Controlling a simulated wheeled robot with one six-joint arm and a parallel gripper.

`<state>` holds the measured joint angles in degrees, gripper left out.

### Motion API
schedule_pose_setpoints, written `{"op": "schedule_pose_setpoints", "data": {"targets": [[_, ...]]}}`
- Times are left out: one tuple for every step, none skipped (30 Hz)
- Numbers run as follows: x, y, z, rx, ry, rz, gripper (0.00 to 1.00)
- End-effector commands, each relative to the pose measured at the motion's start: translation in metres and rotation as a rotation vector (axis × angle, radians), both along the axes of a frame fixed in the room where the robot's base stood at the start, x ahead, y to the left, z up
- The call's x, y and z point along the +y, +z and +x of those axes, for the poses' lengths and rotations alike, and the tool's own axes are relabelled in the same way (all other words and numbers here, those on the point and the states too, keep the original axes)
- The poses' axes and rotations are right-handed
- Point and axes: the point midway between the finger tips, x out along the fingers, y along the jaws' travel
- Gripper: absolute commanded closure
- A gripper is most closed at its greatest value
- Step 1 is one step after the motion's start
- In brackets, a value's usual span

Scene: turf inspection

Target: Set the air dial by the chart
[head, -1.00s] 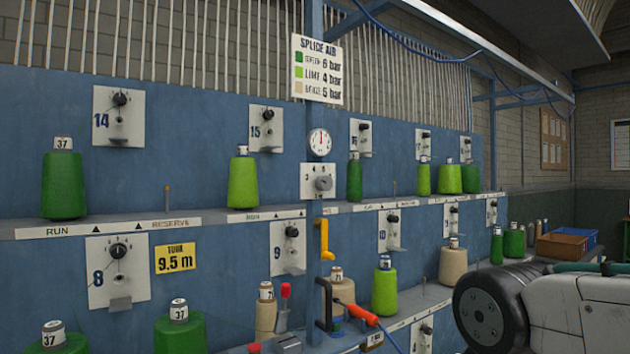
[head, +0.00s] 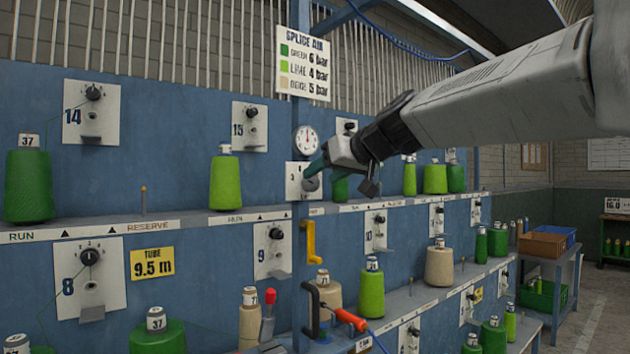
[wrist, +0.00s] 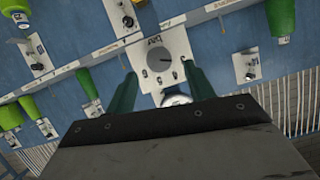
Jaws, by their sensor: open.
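The air dial, a pale plate (head: 293,190) with a grey round knob (head: 311,184), sits on the blue post below the white pressure gauge (head: 306,140). The chart (head: 303,65) above reads green 6 bar, lime 4 bar and a third, beige row 5 bar. My gripper (head: 318,168) is open at the dial and partly covers it in the head view. In the wrist view its green fingers (wrist: 160,74) lie either side of the knob (wrist: 158,62); I cannot tell whether they touch it. The knob's setting is too small to read surely.
A yellow handle (head: 310,242) hangs below the dial, with a red-tipped lever (head: 268,312) and an orange-handled tool (head: 350,320) lower down. Ledges carry green, lime and beige yarn cones (head: 225,183). Open floor (head: 590,315) lies at right.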

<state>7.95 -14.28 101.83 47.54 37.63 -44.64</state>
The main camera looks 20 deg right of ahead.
Motion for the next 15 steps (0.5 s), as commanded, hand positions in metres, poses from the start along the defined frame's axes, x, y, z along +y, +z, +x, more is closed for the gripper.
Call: {"op": "schedule_pose_setpoints", "data": {"targets": [[0.003,-0.004,0.007,0.002,0.001,0.0,0.47],[0.005,-0.006,0.011,0.002,0.001,0.0,0.47],[0.006,-0.008,0.016,0.003,0.001,-0.001,0.47],[0.007,-0.009,0.019,0.002,0.0,-0.001,0.47],[0.008,-0.01,0.022,0.002,0.0,-0.001,0.47],[0.01,-0.012,0.025,0.002,0.0,-0.001,0.47],[0.01,-0.013,0.027,0.002,0.0,0.0,0.47],[0.011,-0.014,0.029,0.002,-0.001,0.0,0.47],[0.011,-0.014,0.031,0.002,-0.001,0.0,0.47],[0.011,-0.015,0.032,0.002,-0.001,0.0,0.47],[0.012,-0.015,0.032,0.002,-0.002,-0.001,0.47],[0.012,-0.015,0.032,0.001,-0.002,0.0,0.47],[0.012,-0.015,0.032,0.001,-0.002,0.0,0.47],[0.012,-0.015,0.033,0.001,-0.002,0.0,0.47],[0.012,-0.015,0.032,0.001,-0.002,0.0,0.47]]}}
